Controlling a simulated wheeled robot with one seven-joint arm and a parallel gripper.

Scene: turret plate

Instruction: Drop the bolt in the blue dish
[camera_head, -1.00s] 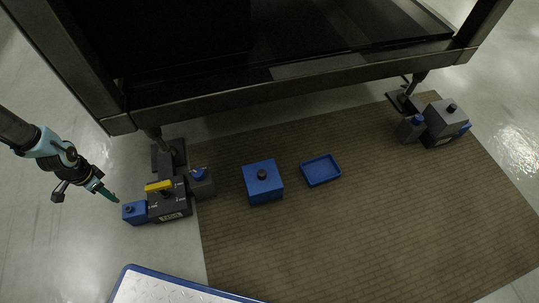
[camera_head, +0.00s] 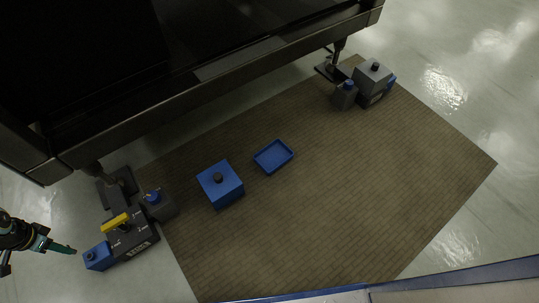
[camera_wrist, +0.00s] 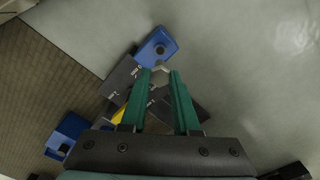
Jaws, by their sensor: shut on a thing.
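The blue dish (camera_head: 273,157), a shallow open tray, lies on the brown mat and looks empty. It does not show in the wrist view. My gripper (camera_head: 70,250) is at the lower left of the head view, off the mat, far from the dish. Its green fingers (camera_wrist: 162,82) also show in the wrist view, shut on a small pale thing at their tips, which I take for the bolt (camera_wrist: 161,77). Its shape is hard to make out, and in the head view it is too small to tell.
A blue box with a dark knob (camera_head: 220,183) stands left of the dish. A dark turret block with a yellow bar (camera_head: 131,238) and a small blue box (camera_head: 98,256) are near my gripper. Grey boxes (camera_head: 371,78) stand at the far right. A dark frame (camera_head: 210,85) overhangs the back.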

